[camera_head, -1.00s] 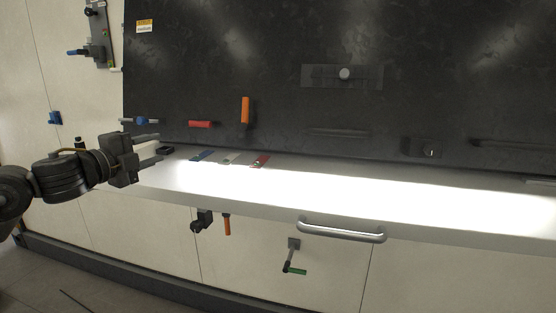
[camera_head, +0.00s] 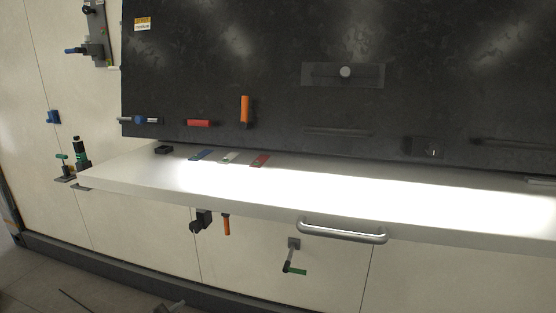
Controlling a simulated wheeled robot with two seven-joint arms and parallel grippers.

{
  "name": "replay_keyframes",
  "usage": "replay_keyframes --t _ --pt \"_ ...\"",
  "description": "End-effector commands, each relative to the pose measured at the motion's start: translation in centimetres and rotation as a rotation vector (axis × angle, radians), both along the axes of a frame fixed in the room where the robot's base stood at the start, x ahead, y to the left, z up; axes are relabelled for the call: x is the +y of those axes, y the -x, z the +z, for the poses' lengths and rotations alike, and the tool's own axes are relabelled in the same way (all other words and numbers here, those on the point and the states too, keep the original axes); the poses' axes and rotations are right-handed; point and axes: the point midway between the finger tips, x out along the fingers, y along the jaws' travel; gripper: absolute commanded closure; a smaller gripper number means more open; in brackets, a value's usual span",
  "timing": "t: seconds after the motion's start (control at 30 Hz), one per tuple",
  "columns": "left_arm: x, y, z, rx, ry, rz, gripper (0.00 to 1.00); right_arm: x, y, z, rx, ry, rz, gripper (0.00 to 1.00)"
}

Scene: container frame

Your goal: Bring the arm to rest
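The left arm no longer spans the left side of the picture. Only a small grey and dark part (camera_head: 170,307) shows at the bottom edge, left of the middle. It is probably the tip of my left gripper, cut off by the frame, and I cannot tell if it is open or shut. It is well below the white shelf and touches nothing that I can see. My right arm and gripper are not in view.
A white shelf (camera_head: 130,172) juts out below a dark panel (camera_head: 270,50). Red (camera_head: 198,123) and orange (camera_head: 245,110) handles stick out from the panel. Below are a metal bar handle (camera_head: 342,232) and a green-tipped lever (camera_head: 295,269). A green-and-black fitting (camera_head: 80,152) stands at left.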

Motion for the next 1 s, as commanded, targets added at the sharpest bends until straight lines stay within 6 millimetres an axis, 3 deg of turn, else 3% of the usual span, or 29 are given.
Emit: replay_keyframes --t 0.03,0.1,0.2,0.4,0.67,1.0 --pt "0.0 3.4 -3.1 0.101 0.058 0.065 0.60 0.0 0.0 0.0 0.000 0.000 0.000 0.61" --pt "0.4 7.5 -6.1 0.223 0.116 0.155 0.60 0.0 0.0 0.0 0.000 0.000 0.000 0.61" --pt "0.9 12.5 -9.1 0.365 0.173 0.260 0.60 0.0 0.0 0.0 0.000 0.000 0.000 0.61" --pt "1.5 20.4 -12.4 0.573 0.243 0.414 0.60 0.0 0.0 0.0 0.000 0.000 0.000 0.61" --pt "1.8 28.8 -14.4 0.786 0.307 0.576 0.60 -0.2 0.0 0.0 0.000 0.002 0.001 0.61" --pt "1.5 27.2 -24.1 0.829 0.293 0.585 0.60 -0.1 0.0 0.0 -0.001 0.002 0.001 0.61"
